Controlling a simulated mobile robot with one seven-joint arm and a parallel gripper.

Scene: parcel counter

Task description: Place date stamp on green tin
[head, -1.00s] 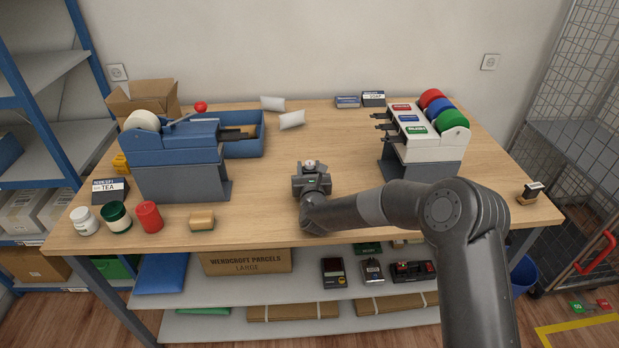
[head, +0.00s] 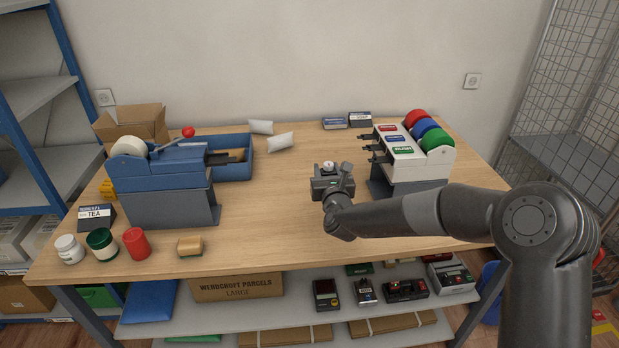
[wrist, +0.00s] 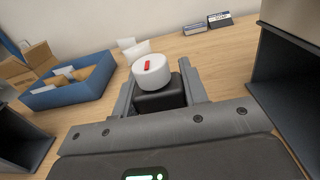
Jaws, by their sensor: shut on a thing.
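My gripper (head: 328,172) is shut on a black block with a round white top and a red mark, which looks like the date stamp (wrist: 153,75). It is held upright between the fingers, above the middle-right of the counter; its underside is hidden. The green tin (head: 102,246), dark green and round with a pale top, stands at the front left of the counter, between a white jar (head: 69,249) and a red tin (head: 137,245). My gripper is well to the right of the green tin, which is not in the wrist view.
A blue machine (head: 165,175) on a grey base stands behind the tins, and a tan block (head: 190,246) lies right of them. A dispenser with coloured rolls (head: 415,160) stands close right of my gripper. The counter's middle (head: 265,205) is clear.

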